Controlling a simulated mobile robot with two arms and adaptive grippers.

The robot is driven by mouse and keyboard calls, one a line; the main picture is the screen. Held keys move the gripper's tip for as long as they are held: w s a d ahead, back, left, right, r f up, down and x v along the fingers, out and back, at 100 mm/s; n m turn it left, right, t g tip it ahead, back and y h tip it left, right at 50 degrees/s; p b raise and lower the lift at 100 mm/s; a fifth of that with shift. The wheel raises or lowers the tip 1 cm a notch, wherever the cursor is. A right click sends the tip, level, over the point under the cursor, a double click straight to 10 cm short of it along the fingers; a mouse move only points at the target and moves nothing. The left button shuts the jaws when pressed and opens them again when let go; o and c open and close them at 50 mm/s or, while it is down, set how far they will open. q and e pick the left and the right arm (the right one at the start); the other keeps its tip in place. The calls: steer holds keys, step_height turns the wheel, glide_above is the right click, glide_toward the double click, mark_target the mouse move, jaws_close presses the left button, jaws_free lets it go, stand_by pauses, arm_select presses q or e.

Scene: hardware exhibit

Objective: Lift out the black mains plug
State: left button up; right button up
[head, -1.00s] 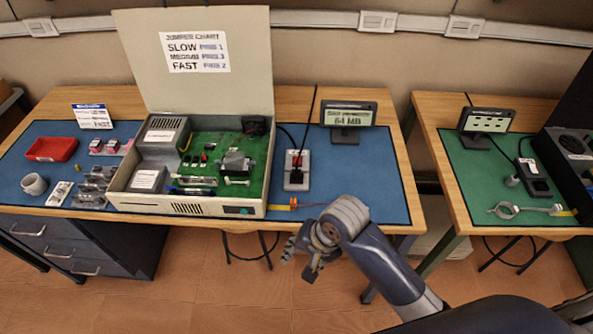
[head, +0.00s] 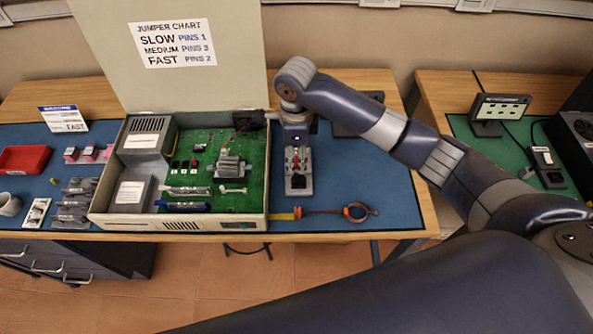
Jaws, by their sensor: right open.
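A grey socket block (head: 299,186) with a red switch stands on the blue mat, just right of the open computer case (head: 187,226). My right arm reaches in from the right, and its gripper (head: 297,140) points down over the back part of this block. The gripper is open. I cannot tell whether the fingers touch anything. My left gripper is out of view.
The case's raised lid with a jumper chart (head: 173,44) stands left of my arm. A display (head: 358,114) is partly hidden behind my forearm. A wrist strap with an orange loop (head: 356,212) lies at the mat's front.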

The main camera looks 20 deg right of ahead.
mark_target(299, 176)
steer(key=f, duration=0.2)
steer(key=shift+s+f, duration=0.35)
steer(key=f, duration=0.1)
steer(key=f+p, duration=0.1)
steer(key=f, duration=0.3)
steer(key=shift+w+d+p, duration=0.15)
steer(key=shift+d+p, duration=0.2)
steer(key=shift+f, duration=0.2)
steer(key=c, duration=0.4)
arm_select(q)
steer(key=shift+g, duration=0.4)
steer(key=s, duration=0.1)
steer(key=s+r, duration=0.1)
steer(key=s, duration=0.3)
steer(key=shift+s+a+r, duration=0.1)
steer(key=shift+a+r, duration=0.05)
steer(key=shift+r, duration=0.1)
arm_select(e)
steer(key=c, duration=0.5)
